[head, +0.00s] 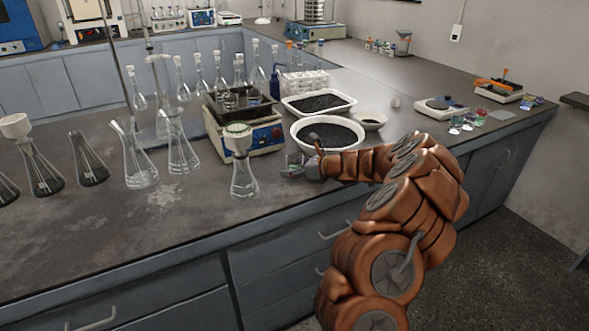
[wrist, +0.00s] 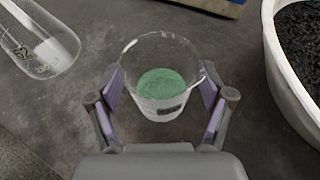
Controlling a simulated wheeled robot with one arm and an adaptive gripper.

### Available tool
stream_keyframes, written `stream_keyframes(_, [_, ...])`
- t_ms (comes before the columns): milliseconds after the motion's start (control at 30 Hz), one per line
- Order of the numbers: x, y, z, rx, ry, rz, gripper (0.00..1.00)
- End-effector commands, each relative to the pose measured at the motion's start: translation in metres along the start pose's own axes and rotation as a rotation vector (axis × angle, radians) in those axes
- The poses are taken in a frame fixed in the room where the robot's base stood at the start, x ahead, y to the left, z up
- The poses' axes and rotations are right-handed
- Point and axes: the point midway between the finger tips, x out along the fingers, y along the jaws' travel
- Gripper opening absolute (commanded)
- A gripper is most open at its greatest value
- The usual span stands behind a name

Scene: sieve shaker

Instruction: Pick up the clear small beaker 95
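The clear small beaker (wrist: 160,90) holds a green substance at its bottom and stands on the dark bench top. In the wrist view it sits between the two fingers of my gripper (wrist: 160,97), one finger on each side close to its wall. Whether the pads touch the glass I cannot tell for sure; a thin gap seems to show. In the head view the beaker (head: 295,161) is small and partly hidden behind my gripper (head: 297,171), just right of a flask with a green-topped funnel.
The funnel-topped flask (head: 243,175) stands close on the left. A white basin of black grains (head: 328,146) lies close on the right and behind. A shaker-like device (head: 250,138) stands behind. Several glass flasks fill the bench to the left. The bench's front edge is near.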

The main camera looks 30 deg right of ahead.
Motion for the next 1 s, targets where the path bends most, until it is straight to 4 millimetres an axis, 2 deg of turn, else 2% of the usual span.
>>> stream_keyframes(67, [-0.0001, -0.0001, -0.0001, 0.0, 0.0, 0.0, 0.69])
stream_keyframes(600, [-0.0002, -0.0002, -0.0002, 0.0, 0.0, 0.0, 0.13])
stream_keyframes(1000, [-0.001, -0.0002, 0.0017, -0.001, 0.0, 0.0, 0.12])
